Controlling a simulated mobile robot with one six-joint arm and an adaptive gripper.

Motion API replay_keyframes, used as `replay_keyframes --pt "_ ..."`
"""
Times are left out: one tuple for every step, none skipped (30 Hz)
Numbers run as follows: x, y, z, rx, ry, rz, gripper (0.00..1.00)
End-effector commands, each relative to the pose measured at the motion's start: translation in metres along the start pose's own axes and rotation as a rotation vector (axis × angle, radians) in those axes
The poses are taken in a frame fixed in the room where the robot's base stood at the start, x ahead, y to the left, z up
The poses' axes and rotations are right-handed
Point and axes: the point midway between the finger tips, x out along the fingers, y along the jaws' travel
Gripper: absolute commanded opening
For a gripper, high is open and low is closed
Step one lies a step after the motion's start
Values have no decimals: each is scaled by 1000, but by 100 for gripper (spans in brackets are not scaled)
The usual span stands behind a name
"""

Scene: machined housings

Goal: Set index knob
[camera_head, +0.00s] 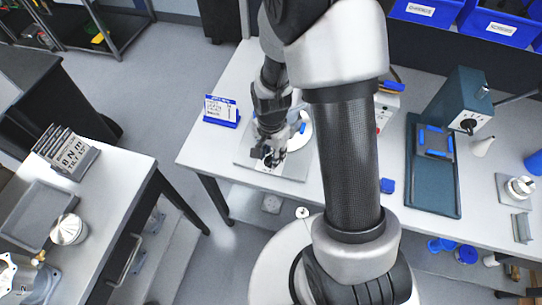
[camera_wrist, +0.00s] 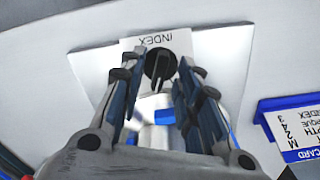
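The index knob (camera_wrist: 159,65) is a round black knob on a white plate (camera_wrist: 132,44) printed INDEX, which appears upside down in the wrist view. The knob shows a raised bar with a pale mark toward the bottom of the picture. My gripper (camera_wrist: 155,84) points at the plate with its fingers apart, one on each side of the knob in this view. I cannot tell whether they touch it. In the head view my gripper (camera_head: 270,157) is over the grey base plate (camera_head: 293,169) on the bench, and it mostly hides the knob.
A white round part with blue pieces (camera_head: 303,128) sits behind my gripper. A dark tray (camera_head: 430,190) and a teal machine (camera_head: 461,103) are to the right.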

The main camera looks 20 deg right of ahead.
Motion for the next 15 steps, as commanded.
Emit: replay_keyframes --pt "4 0 0 0 0 1 31" --pt "5 0 0 0 0 0 31" --pt "6 0 0 0 0 0 31" --pt "6 0 0 0 0 0 31" --pt "7 0 0 0 0 0 31" --pt "7 0 0 0 0 0 31" --pt "7 0 0 0 0 0 31" --pt "7 0 0 0 0 0 31" --pt "6 0 0 0 0 0 31" --pt "6 0 0 0 0 0 31" --pt "6 0 0 0 0 0 31" --pt "6 0 0 0 0 0 29" --pt "6 0 0 0 0 0 27" --pt "6 0 0 0 0 0 25" --pt "6 0 0 0 0 0 22"
